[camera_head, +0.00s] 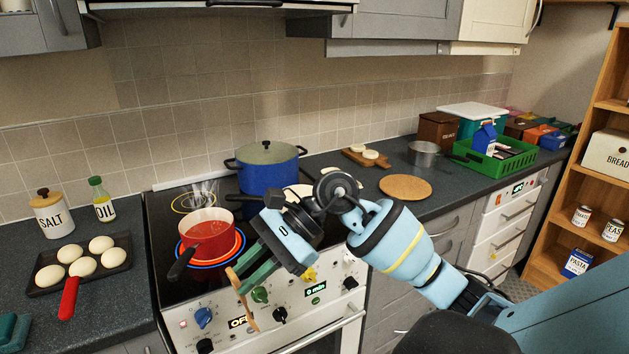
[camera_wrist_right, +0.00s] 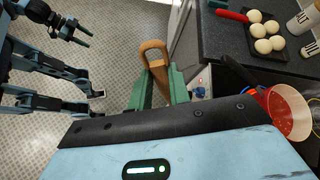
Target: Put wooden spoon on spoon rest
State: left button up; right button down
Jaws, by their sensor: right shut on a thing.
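My right gripper (camera_head: 240,276) is low in front of the stove, its green fingers pointing down and left. It is shut on the wooden spoon (camera_head: 243,299), a tan piece hanging in front of the control panel. In the right wrist view, the spoon (camera_wrist_right: 155,58) shows between the green fingers (camera_wrist_right: 160,85), over the floor. I cannot identify the spoon rest for certain; a pale object (camera_head: 332,172) on the counter right of the stove is mostly hidden by my right arm. My left gripper (camera_wrist_right: 84,36) shows at the upper left of the wrist view, fingers apart and empty.
A red saucepan (camera_head: 207,236) sits on a glowing burner, close behind my gripper. A blue pot (camera_head: 267,172) stands at the stove's back. A round cork mat (camera_head: 405,187), a steel pan (camera_head: 424,153) and a green crate (camera_head: 492,158) occupy the right counter.

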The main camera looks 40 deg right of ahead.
pick_arm(q)
jog(key=shift+s+a+r+p, duration=0.2)
jog(key=shift+s+a+p, duration=0.15)
jog(key=shift+p, duration=0.15)
jog(key=c, duration=0.4)
jog(key=shift+d, duration=0.15)
jog(key=shift+c, duration=0.3)
pick_arm(e)
jog(key=s+f+m+t+h, duration=0.1)
jog(key=s+f+m+t, duration=0.1)
jog(key=f, duration=0.5)
jog(key=s+a+f+m+t, duration=0.1)
jog(key=s+f+m, duration=0.1)
jog(key=f, duration=0.6)
jog(key=shift+s+f+t+h, duration=0.2)
jog(key=shift+s+t+h, duration=0.2)
jog(key=shift+s, duration=0.35)
